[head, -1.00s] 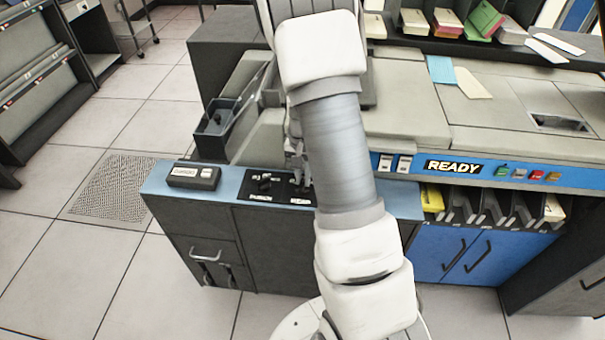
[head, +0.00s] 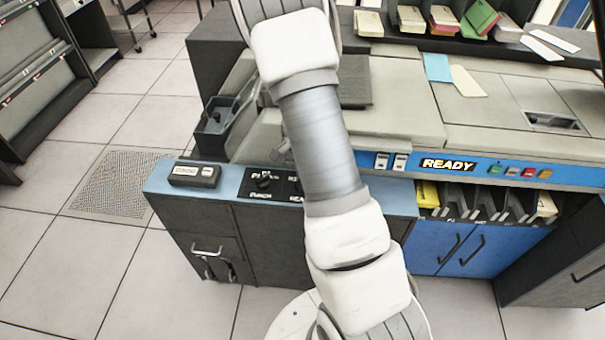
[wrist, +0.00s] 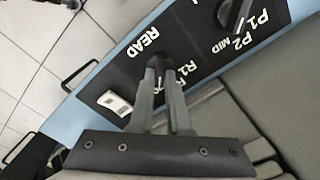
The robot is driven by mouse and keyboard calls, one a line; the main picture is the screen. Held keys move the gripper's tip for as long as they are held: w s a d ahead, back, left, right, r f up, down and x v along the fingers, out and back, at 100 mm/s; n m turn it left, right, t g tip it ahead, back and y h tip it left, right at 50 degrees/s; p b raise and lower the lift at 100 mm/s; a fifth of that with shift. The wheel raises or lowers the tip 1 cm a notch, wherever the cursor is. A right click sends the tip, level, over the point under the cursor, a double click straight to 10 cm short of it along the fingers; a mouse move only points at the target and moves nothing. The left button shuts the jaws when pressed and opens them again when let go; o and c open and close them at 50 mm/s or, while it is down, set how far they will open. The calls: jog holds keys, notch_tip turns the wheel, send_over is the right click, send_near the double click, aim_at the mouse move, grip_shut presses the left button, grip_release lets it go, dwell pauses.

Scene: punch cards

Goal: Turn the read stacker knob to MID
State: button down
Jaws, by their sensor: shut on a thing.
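The black knob panel (wrist: 112,78) shows in the wrist view with READ, R1 and R2 lettering around the read stacker knob. My gripper (wrist: 161,64) is over this knob, its two fingers close together and shut on it. The fingers cover nearly all of the knob, so its pointer direction cannot be read. The punch stacker knob (wrist: 236,12), with P1, P2 and MID labels, stands apart to the upper right. In the head view the punch knob (head: 264,180) shows on the panel, while my arm hides the read knob and most of my gripper.
A small dark box with light buttons (head: 194,174) sits left of the panel on the blue ledge. A dark open tray (head: 216,122) stands behind it. The blue strip with the READY sign (head: 447,164) and coloured buttons runs to the right.

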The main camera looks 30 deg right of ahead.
dwell(0.4)
jog(key=c, duration=0.9)
grip_release()
notch_tip(320, 180, up, 18)
jog(key=p, duration=0.3)
jog(key=shift+f, duration=0.25)
jog(key=s+a+r+n+t+y+p, duration=0.1)
jog(key=s+a+r+n, duration=0.35)
jog(key=r, duration=0.25)
jog(key=s+a+r+n+t, duration=0.2)
jog(key=s+a+r+n, duration=0.25)
jog(key=r, duration=0.25)
jog(key=s+a+r+n+t, duration=0.1)
jog(key=s+n, duration=0.1)
jog(key=s, duration=0.1)
jog(key=s+a+r+n+p, duration=0.1)
jog(key=s+a+r+n, duration=0.1)
jog(key=s, duration=0.1)
jog(key=s+a+r+n+t+h, duration=0.1)
jog(key=s+n, duration=0.1)
jog(key=s, duration=0.2)
jog(key=shift+s+a+r+n+t, duration=0.1)
jog(key=shift+a+r+n+t, duration=0.1)
jog(key=shift+n+t, duration=0.15)
